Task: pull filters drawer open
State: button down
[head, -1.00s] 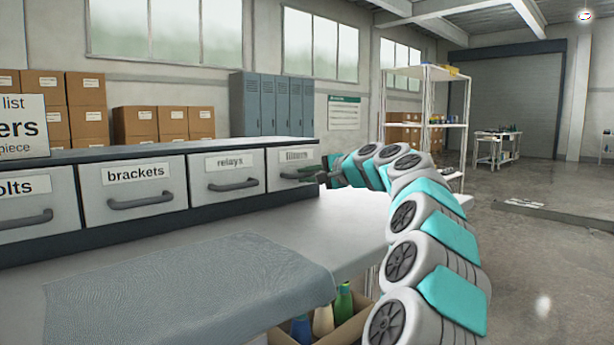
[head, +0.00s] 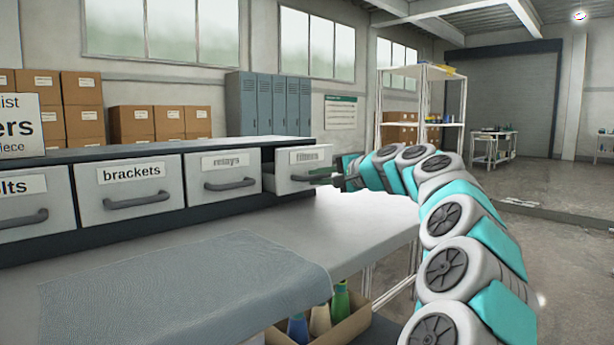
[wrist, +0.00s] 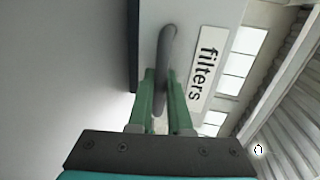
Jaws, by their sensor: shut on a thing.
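The filters drawer (head: 290,183) is the rightmost in the row and stands out from the cabinet front, partly open. In the wrist view its white front (wrist: 190,14) carries the label "filters" (wrist: 208,70), turned sideways. My gripper (head: 328,178) is at the drawer's front. In the wrist view my gripper (wrist: 160,95) has its green fingers on both sides of the dark bar handle (wrist: 165,55), shut on it. In the head view the handle is mostly hidden by the gripper.
The relays (head: 224,178) and brackets (head: 130,188) drawers to the left are shut. A grey mat (head: 190,290) lies on the bench below. A cardboard box (head: 345,330) with several bottles stands under the bench edge. The bench in front of the drawer is clear.

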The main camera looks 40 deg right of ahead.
jog(key=v, duration=0.3)
jog(key=f+v, duration=0.1)
jog(key=v, duration=0.3)
jog(key=f+v, duration=0.1)
jog(key=v, duration=0.2)
jog(key=shift+s+d, duration=0.15)
jog(key=shift+s, duration=0.3)
jog(key=c, duration=0.8)
grip_release()
jog(key=shift+c, duration=0.2)
jog(key=shift+s, duration=0.1)
jog(key=v, duration=0.7)
jog(key=shift+s, duration=0.3)
